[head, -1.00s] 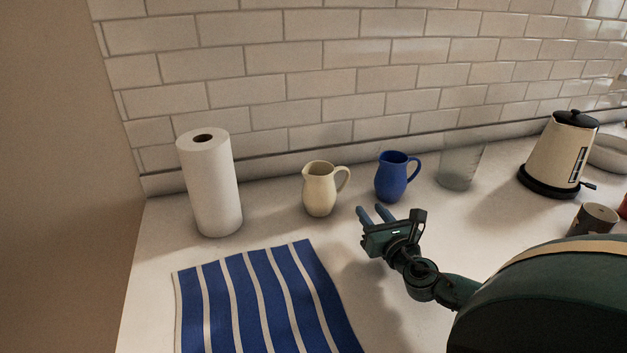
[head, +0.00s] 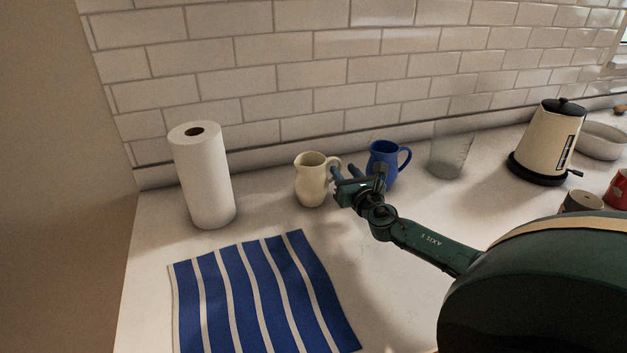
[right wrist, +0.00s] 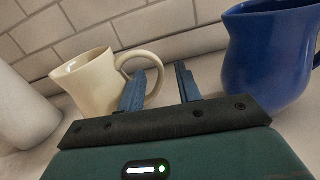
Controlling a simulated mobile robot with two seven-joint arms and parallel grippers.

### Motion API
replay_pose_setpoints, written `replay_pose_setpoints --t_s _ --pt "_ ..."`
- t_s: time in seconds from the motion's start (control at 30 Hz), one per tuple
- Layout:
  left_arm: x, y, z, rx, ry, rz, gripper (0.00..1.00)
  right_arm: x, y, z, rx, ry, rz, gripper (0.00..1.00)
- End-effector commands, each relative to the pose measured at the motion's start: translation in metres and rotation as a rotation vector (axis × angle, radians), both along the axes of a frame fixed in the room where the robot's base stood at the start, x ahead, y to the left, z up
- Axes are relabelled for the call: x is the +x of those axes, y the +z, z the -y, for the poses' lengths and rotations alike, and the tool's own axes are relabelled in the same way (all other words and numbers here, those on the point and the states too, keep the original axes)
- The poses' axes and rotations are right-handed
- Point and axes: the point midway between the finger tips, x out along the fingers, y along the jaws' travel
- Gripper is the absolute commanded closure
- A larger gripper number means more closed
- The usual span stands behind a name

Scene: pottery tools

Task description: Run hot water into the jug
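A cream jug (head: 311,180) stands upright on the counter, its handle to the right; it also shows in the right wrist view (right wrist: 93,84). A blue jug (head: 381,158) stands to its right, partly behind my right gripper (head: 343,171); it fills the right of the wrist view (right wrist: 265,55). My right gripper is open, its two blue fingers (right wrist: 160,88) apart. In the wrist view the left finger overlaps the cream handle; I cannot tell whether they touch. A cream kettle (head: 548,138) with a black lid stands on a black base at the right. My left gripper is not in view.
A paper towel roll (head: 203,178) stands at the left. A striped blue cloth (head: 260,295) lies in front. Bare counter lies between roll and cream jug.

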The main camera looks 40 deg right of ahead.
Motion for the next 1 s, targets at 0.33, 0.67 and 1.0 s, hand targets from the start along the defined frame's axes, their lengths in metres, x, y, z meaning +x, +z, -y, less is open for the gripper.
replay_pose_setpoints --t_s 0.33,0.67,1.0 --pt "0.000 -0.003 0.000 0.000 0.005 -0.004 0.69 0.020 -0.001 0.006 0.000 0.001 -0.001 0.66" --pt "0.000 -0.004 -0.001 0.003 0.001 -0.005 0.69 0.020 -0.001 0.006 0.000 0.001 -0.001 0.83" --pt "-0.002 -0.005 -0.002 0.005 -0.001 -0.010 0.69 0.020 -0.001 0.006 0.001 0.001 -0.001 1.00"
